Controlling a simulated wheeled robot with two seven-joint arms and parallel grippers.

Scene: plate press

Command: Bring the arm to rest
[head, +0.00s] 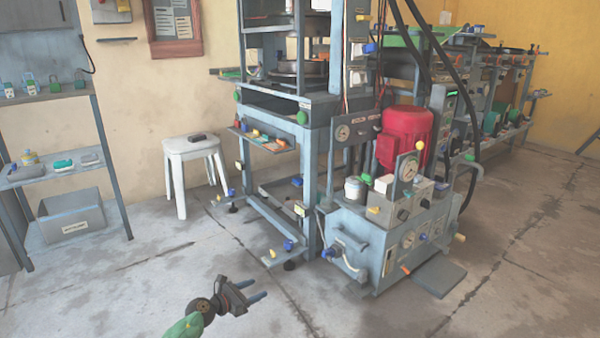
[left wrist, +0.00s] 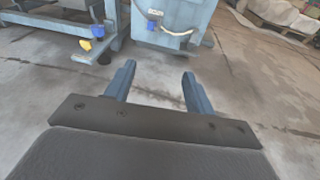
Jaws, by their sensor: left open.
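My left gripper (head: 257,291) is low in the head view, over bare concrete floor in front of the press. Its two blue-grey fingers are apart and nothing is between them. In the left wrist view the same gripper (left wrist: 158,88) shows its open fingers pointing toward the machine's base, apart from it. My right gripper is not in either view. The plate press (head: 315,140) stands upright in the middle of the head view, with its grey hydraulic unit (head: 350,240) and red motor (head: 404,138) on the right.
A white stool (head: 190,150) with a small dark object on top stands by the wall. A shelf rack (head: 60,170) with a grey bin (head: 72,214) is at the left. A grey pedal-like plate (head: 440,276) lies before the unit. The front floor is clear.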

